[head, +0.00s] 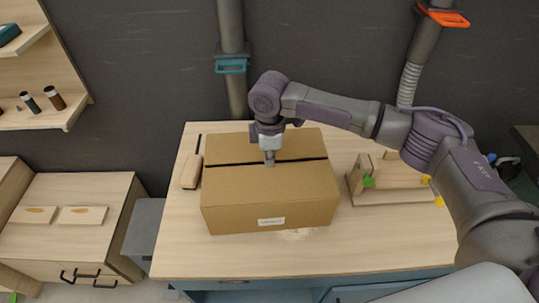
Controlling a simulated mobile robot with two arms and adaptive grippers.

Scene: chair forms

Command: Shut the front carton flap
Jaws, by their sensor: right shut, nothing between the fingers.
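The brown cardboard carton (225,220) stands on the wooden worktop. Its front flap (235,185) lies about flat across the front half of the top. The back flap (228,147) covers the back half, and a narrow dark gap runs between the two. My right gripper (269,162) is shut and empty, pointing down over the middle of the carton at the gap, at the inner edge of the front flap. Whether its tips touch the flap I cannot tell. It hides a small part of the gap. My left gripper is out of view.
A wooden block-like brush (191,172) lies left of the carton. A wooden stand (395,188) with green and yellow parts is to its right. The worktop (220,258) is clear in front. A dark wall with pipes rises behind.

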